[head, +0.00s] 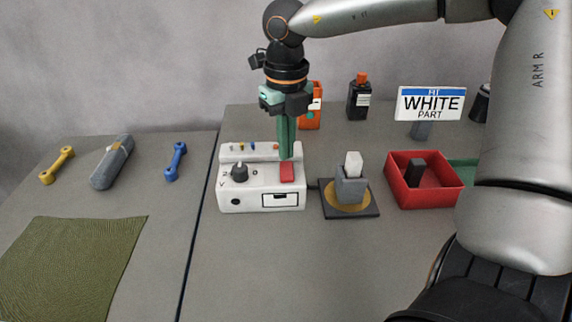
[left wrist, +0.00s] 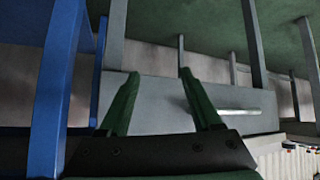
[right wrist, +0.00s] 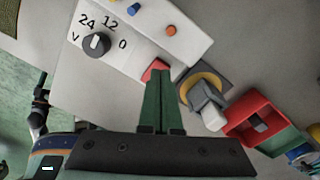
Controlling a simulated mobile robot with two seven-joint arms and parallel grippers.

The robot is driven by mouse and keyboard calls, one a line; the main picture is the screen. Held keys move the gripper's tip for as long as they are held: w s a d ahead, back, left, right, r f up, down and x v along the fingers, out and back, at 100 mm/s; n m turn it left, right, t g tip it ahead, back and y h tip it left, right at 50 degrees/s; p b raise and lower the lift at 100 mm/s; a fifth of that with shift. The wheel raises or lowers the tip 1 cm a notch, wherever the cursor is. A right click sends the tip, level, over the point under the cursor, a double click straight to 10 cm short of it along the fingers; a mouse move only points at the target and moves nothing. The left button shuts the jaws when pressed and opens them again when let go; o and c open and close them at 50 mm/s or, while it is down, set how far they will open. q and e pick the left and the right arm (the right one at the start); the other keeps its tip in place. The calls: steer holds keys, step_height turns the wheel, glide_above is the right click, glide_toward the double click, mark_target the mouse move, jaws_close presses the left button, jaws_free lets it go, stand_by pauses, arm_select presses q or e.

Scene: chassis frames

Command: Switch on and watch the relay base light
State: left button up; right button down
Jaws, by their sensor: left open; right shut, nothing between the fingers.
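A white power box (head: 240,198) stands on the table with a dark knob (head: 239,172) and a red switch (head: 287,173). The right wrist view shows the knob (right wrist: 96,44) beside the marks 24, 12 and 0. My right gripper (head: 289,156) is shut and empty, pointing down, its tips at the red switch (right wrist: 155,69) and partly covering it; I cannot tell whether they touch. Right of the box, a grey relay base (head: 350,190) with a white block (head: 353,164) in its top sits on a dark plate. No lit lamp is clear. My left gripper (left wrist: 158,95) is open and empty.
A red tray (head: 448,197) holding a dark block stands right of the base. A sign reading WHITE PART (head: 431,104) and a dark bottle (head: 359,98) stand behind. Blue and yellow tools and a green mat (head: 75,265) lie left. The front table is clear.

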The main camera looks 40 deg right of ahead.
mark_target(287, 165)
steer(key=shift+f+b, duration=0.9)
steer(key=shift+f, duration=0.15)
stand_by(0.4)
steer(key=shift+r+p, duration=2.45)
steer(key=shift+r, duration=1.15)
steer(key=shift+f, duration=0.1)
